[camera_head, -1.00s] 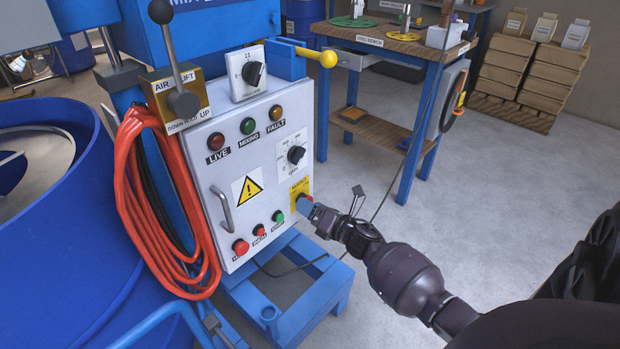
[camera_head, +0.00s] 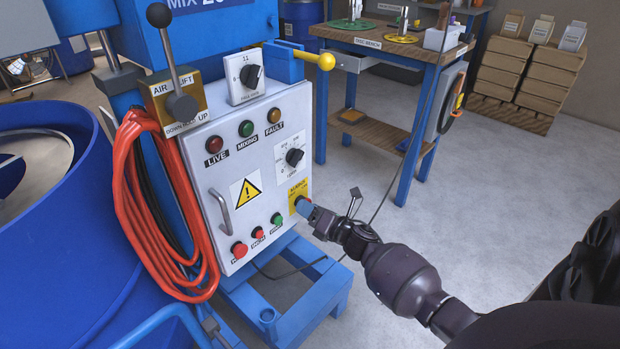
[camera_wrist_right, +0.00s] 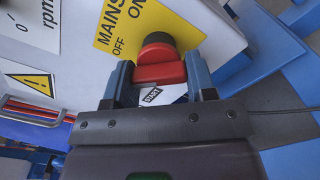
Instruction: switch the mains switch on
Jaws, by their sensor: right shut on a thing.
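The mains switch is a rotary knob on a yellow plate (camera_head: 296,188) at the lower right of the grey control panel. In the right wrist view the plate (camera_wrist_right: 122,28) reads MAINS, OFF and ON. The switch's red handle (camera_wrist_right: 160,73) sits in front of a dark round base. My right gripper (camera_head: 304,206) is at the switch, and its two fingers (camera_wrist_right: 160,80) are shut on the red handle from both sides. In the head view the gripper hides most of the knob. The LIVE lamp (camera_head: 214,144) looks dark red. My left gripper is not in view.
Orange cable (camera_head: 150,215) hangs left of the panel.

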